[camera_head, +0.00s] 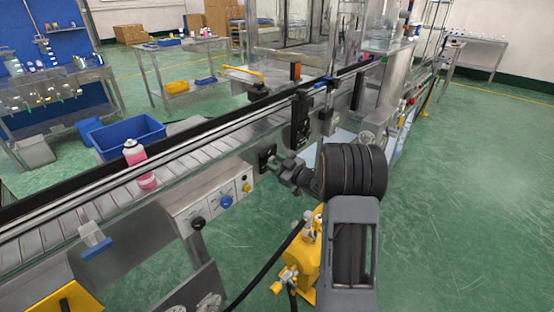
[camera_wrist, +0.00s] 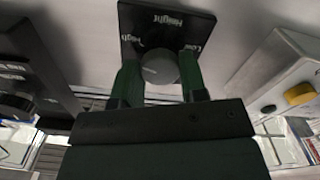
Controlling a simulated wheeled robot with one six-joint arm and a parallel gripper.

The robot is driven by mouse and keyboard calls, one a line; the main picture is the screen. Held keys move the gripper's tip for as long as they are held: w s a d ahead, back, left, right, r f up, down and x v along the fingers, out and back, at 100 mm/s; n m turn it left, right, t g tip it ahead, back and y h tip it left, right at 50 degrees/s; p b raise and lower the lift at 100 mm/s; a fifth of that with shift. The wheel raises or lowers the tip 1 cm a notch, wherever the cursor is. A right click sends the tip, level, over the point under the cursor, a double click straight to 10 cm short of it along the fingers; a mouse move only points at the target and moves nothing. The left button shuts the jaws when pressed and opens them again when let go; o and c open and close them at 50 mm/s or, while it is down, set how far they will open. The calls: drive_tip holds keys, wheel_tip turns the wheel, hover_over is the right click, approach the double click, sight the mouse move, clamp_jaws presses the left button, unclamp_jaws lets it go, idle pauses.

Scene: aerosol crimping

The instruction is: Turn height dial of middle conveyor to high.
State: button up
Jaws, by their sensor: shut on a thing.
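The height dial is a round grey knob (camera_wrist: 158,66) on a black plate (camera_wrist: 165,22) marked "Height", with "High" at the left and "Low" at the right in the wrist view. My gripper (camera_wrist: 160,72) has its two green-tinted fingers on either side of the knob, shut on it. I cannot tell which mark the knob points to. In the head view the black plate (camera_head: 266,156) sits on the side of the conveyor (camera_head: 110,200), and my gripper (camera_head: 277,164) reaches it from the right, hiding the knob.
A control box with a blue knob (camera_head: 225,201) is left of the plate; a yellow button (camera_wrist: 299,93) shows in the wrist view. A black panel (camera_head: 301,120) is to the right. A pink bottle (camera_head: 138,165) stands on the conveyor. The green floor at right is clear.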

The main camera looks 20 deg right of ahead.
drive_tip(key=shift+m+p, duration=0.55)
drive_tip(key=shift+m, duration=0.45)
drive_tip(key=o, duration=0.9)
drive_tip(key=v, duration=1.3)
drive_tip(key=shift+s+d, duration=0.1)
drive_tip(key=shift+s, duration=0.3)
